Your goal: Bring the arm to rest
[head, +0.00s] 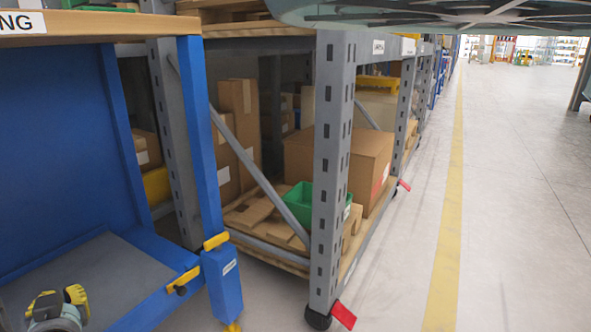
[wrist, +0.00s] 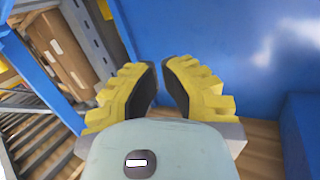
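My gripper (wrist: 160,85) shows large in the wrist view, with two yellow fingers that have dark inner pads. The fingers are apart and nothing is between them. In the head view my gripper (head: 58,300) is at the lower left corner, in front of the lower shelf of a blue workbench (head: 50,130). It touches nothing that I can see. The rest of my arm is mostly out of view.
A grey rack (head: 330,170) stands right of the workbench, holding cardboard boxes (head: 368,160) and a green bin (head: 300,203) on pallets. A yellow floor line (head: 447,220) runs along an open aisle on the right. Something greyish overhangs the top right.

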